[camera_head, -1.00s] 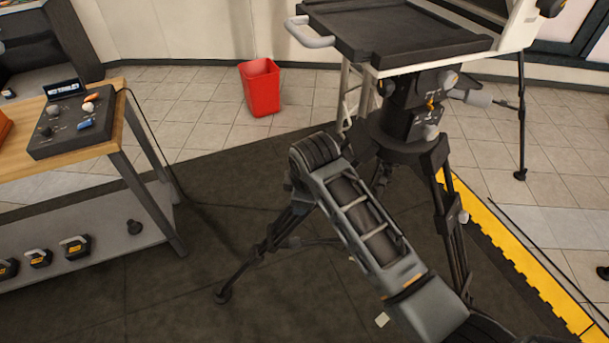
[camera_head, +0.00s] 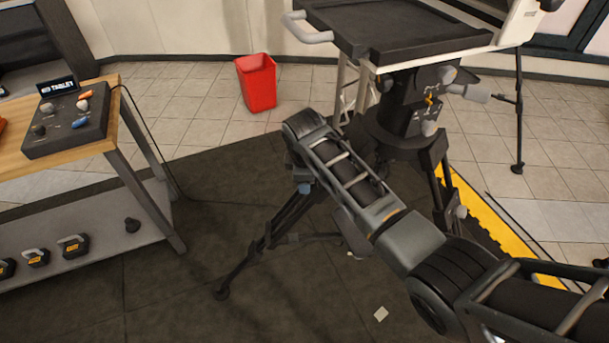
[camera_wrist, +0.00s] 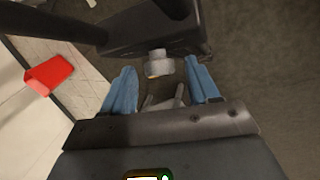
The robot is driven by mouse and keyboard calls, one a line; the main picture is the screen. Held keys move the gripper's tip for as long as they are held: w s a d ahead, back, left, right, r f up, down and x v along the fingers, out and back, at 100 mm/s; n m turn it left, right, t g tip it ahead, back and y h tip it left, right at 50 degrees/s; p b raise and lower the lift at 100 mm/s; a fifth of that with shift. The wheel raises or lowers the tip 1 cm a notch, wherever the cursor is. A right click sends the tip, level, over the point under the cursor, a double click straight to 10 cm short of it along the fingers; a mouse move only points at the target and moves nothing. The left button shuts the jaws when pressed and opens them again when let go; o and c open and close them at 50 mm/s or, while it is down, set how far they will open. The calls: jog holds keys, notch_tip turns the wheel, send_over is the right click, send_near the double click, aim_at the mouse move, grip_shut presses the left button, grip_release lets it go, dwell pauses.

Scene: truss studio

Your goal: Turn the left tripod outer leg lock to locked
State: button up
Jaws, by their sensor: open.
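The tripod (camera_head: 430,170) stands on the dark mat with its legs spread. Its left leg (camera_head: 262,245) runs down to the floor, its upper part behind my arm. In the wrist view, a small grey knob (camera_wrist: 159,64) with an orange mark sticks out from a black block (camera_wrist: 150,30) on the tripod; it looks like the leg lock. My gripper (camera_wrist: 163,72) is open, with one blue finger on each side of the knob and a gap visible on both sides. Whether the knob lies within finger depth I cannot tell. In the head view my arm mostly hides the gripper.
A wooden-topped bench (camera_head: 85,130) with a control box (camera_head: 68,125) stands at the left. A red bin (camera_head: 257,83) stands behind on the tiles. A black tray (camera_head: 385,30) overhangs the tripod. A yellow mat edge (camera_head: 490,225) lies at the right. The mat left of the tripod is clear.

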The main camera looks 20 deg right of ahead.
jog(key=shift+f, duration=0.15)
jog(key=shift+c, duration=0.3)
jog(key=c, duration=1)
